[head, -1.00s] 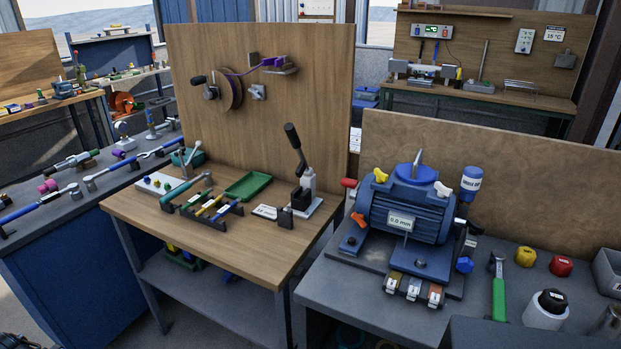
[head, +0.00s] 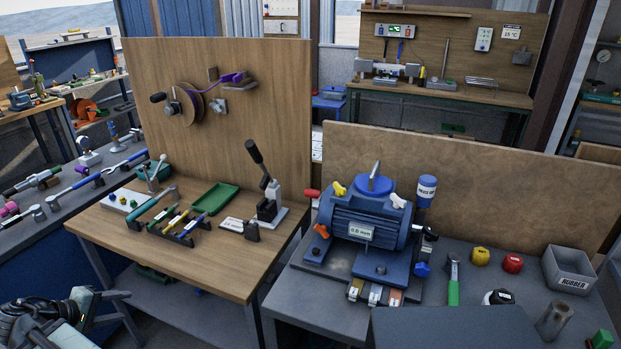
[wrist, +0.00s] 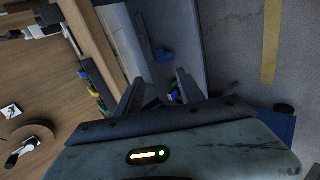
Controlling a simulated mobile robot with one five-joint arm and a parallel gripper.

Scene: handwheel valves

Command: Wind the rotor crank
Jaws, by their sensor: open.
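A blue motor-like machine (head: 368,222) stands on the grey bench at right in the head view. A red handle (head: 312,193) sticks out from its left side; it looks like the crank grip, though its arm is hard to make out. Another crank, with a black knob (head: 158,97), is beside the brown reel on the upright wooden board. The reel (wrist: 33,140) and its crank also show at lower left in the wrist view. My gripper (wrist: 160,90) is open, with its two dark fingers apart and nothing seen between them. It is apart from both cranks.
The wooden bench (head: 215,262) holds a green tray (head: 215,199), a tool rack and a black-handled lever press (head: 267,190). A green-handled hammer (head: 453,280), colored knobs and a grey bin (head: 568,270) lie right of the machine. Grey floor (wrist: 235,60) shows in the wrist view.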

